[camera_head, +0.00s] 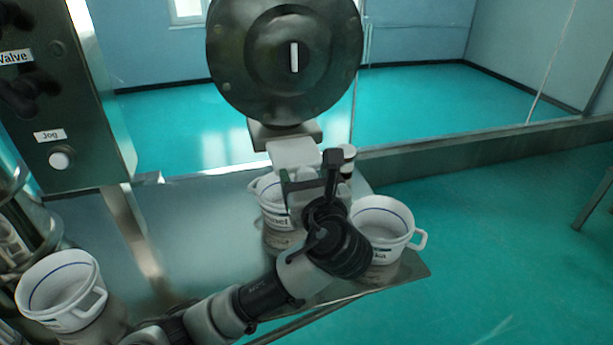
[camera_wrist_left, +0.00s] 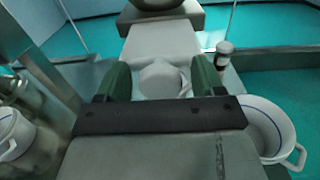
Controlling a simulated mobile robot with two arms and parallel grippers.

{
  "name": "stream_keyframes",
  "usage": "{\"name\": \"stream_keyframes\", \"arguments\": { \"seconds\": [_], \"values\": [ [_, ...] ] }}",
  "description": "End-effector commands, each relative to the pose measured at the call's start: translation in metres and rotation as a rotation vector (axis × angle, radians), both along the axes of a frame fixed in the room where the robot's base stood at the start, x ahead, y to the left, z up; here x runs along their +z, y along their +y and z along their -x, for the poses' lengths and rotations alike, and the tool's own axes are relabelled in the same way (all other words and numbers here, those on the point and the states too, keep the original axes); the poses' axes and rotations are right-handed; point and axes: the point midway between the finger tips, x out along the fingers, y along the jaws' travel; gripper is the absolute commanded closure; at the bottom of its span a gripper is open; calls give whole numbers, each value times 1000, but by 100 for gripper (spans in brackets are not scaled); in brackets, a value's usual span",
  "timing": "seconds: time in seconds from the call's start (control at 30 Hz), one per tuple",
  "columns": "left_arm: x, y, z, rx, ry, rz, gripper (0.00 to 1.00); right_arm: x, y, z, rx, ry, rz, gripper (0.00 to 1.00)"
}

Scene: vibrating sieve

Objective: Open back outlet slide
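The back outlet slide appears to be the pale grey plate (camera_head: 292,153) under the large round dark metal housing (camera_head: 284,55). In the left wrist view the plate (camera_wrist_left: 160,42) sticks out toward my gripper from below a dark block. My left gripper (camera_head: 310,170) is at the plate's near end. In the left wrist view its two green-padded fingers (camera_wrist_left: 161,64) are apart, one on each side of the plate's near end. Whether they touch it cannot be told. A white rounded shape (camera_wrist_left: 161,80) shows between the fingers. My right gripper is not in view.
A white pot (camera_head: 272,198) stands behind my left gripper, and another (camera_head: 383,219) to its right. A third (camera_head: 62,290) is at the lower left. A small capped bottle (camera_head: 347,158) stands near the plate. A control box (camera_head: 62,120) is at the left. The metal table's middle (camera_head: 190,235) is clear.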

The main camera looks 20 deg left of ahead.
Motion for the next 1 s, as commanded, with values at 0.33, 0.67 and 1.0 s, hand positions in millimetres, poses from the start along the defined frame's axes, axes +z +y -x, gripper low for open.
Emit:
{"name": "stream_keyframes", "arguments": {
  "seconds": [0.33, 0.67, 1.0],
  "values": [
    [-2, -14, 19, -5, -1, 3, 32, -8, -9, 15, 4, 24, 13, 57],
    [-2, -50, 73, -4, 0, 4, 32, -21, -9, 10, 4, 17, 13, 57],
    [0, -60, 90, 0, 0, 0, 32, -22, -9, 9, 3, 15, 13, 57]
  ]
}}
